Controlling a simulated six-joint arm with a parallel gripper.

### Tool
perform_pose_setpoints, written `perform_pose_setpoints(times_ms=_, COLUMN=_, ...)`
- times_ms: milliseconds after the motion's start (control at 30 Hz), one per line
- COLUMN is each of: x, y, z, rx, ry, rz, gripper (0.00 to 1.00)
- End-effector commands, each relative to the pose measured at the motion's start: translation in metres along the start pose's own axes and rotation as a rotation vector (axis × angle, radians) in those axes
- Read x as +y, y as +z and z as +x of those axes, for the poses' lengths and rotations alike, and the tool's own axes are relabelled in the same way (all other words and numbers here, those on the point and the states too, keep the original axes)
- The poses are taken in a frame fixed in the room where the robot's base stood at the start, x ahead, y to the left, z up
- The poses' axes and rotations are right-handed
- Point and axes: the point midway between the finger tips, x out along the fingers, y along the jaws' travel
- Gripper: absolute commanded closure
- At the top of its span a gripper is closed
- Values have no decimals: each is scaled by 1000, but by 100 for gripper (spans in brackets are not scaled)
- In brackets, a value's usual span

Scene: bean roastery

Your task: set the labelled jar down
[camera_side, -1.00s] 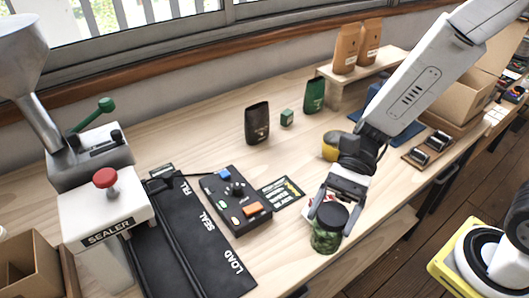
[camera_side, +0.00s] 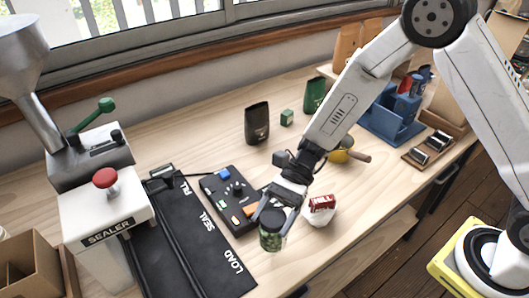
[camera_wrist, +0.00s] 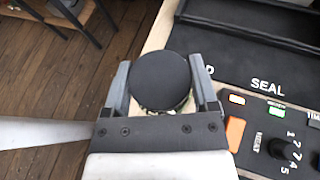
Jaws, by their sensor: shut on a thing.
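The jar (camera_side: 271,241) has a black lid and green contents; no label can be read on it. In the side view it is upright between the fingers of my gripper (camera_side: 272,214), near the front edge of the bench (camera_side: 322,239). I cannot tell whether its base touches the bench. In the wrist view the round black lid (camera_wrist: 160,80) fills the space between the two grey fingers of my gripper (camera_wrist: 161,88), which are shut around the jar. The lid hides most of the jar body there.
Left of the jar are the control box (camera_side: 234,200) and black mat (camera_side: 205,255) with FILL, SEAL and LOAD lettering. A white and red item (camera_side: 320,210) stands right of it. The sealer (camera_side: 105,225) is far left. A yellow pot (camera_side: 341,153) is behind my arm.

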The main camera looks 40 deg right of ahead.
Motion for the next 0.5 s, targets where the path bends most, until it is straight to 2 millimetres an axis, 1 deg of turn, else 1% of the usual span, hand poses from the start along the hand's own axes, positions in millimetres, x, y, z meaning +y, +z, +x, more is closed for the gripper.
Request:
perform_pose_setpoints(times_ms=100, x=-5, y=-5, z=3, rx=-1, ry=0, rz=-1, gripper=99)
perform_pose_setpoints(times_ms=367, x=-6, y=-6, z=4, rx=-1, ry=0, rz=0, gripper=99)
perform_pose_setpoints(times_ms=500, x=-10, y=-11, z=6, rx=-1, ry=0, rz=0, gripper=99)
